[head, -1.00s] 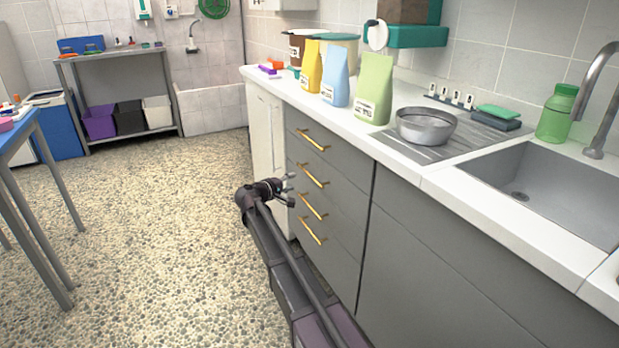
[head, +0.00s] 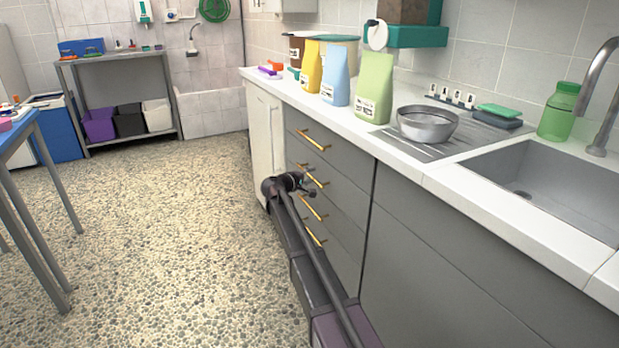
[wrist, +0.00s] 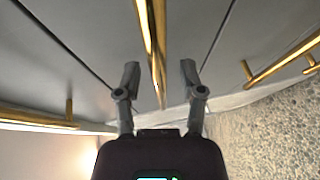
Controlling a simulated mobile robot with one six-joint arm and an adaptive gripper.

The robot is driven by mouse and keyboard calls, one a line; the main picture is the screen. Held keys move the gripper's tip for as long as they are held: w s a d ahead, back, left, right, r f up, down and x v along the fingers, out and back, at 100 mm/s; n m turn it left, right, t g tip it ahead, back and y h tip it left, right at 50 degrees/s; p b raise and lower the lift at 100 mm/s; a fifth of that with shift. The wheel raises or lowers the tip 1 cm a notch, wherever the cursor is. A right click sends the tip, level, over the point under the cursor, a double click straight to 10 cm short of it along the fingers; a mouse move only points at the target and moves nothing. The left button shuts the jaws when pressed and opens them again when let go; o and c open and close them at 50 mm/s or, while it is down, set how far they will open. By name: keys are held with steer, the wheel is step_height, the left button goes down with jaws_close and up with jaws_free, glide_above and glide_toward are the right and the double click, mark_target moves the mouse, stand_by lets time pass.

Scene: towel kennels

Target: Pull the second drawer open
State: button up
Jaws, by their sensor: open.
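The grey drawer unit has a column of drawers with gold bar handles, all flush and closed. The second drawer (head: 346,194) from the top has its handle (head: 318,181) partly hidden behind my gripper (head: 309,188). In the wrist view my gripper (wrist: 159,72) is open, with one finger on each side of a gold handle (wrist: 152,45). That handle runs lengthwise between the fingers, with a gap on both sides.
Neighbouring handles show at left (wrist: 35,125) and right (wrist: 285,62) in the wrist view. The top drawer's handle (head: 314,140) is just above my gripper. A white counter (head: 402,152) with bags and a metal bowl (head: 427,124) overhangs.

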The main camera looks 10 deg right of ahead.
jaws_close()
steer(key=shift+s, duration=0.15)
